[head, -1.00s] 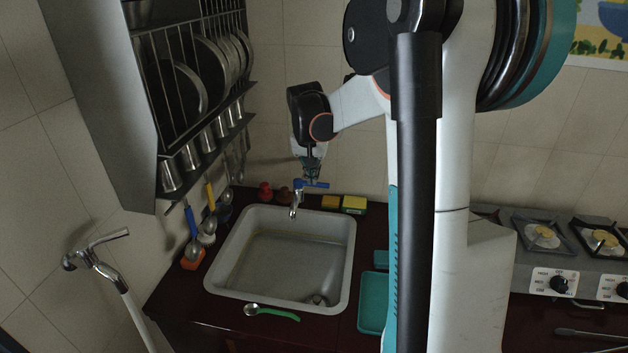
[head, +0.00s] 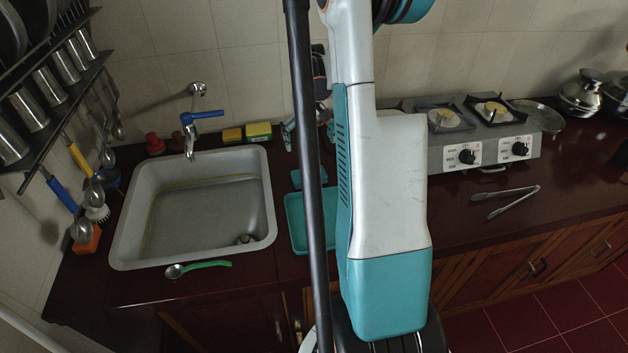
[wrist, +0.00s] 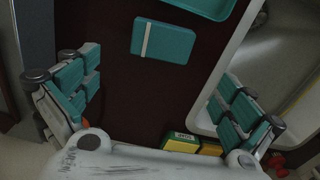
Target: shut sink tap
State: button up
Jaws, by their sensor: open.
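The sink tap (head: 190,125) is on the wall behind the sink, its chrome spout pointing down over the basin. Its blue lever handle (head: 208,114) points to the right. No water stream can be made out below the spout. My gripper (wrist: 160,100) is open and empty in the wrist view, its two teal-padded fingers wide apart above the dark counter. In the head view it is mostly hidden behind my arm, right of the tap and apart from it. The sink (head: 265,215) shows a shallow grey basin; its rim is also at the right of the wrist view (wrist: 225,75).
Yellow-green sponges (head: 258,131) lie behind the sink; they also show between the fingers (wrist: 185,142). A teal tray (head: 297,222) and a small teal block (wrist: 163,42) lie on the counter. A green-handled spoon (head: 200,267) lies in front. The stove (head: 470,135) stands right.

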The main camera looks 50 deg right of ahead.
aim_at(309, 173)
jog(key=f+b, duration=0.2)
jog(key=f, duration=0.4)
jog(key=f+b, duration=0.1)
jog(key=f, duration=0.5)
jog(key=shift+w+a+f+b, duration=0.1)
jog(key=shift+a+f+b, duration=0.1)
jog(key=shift+f+b, duration=0.2)
jog(key=shift+r, duration=0.1)
jog(key=shift+c, duration=0.6)
jog(key=c, duration=0.7)
jog(key=shift+c, duration=0.2)
jog(key=shift+r, duration=0.1)
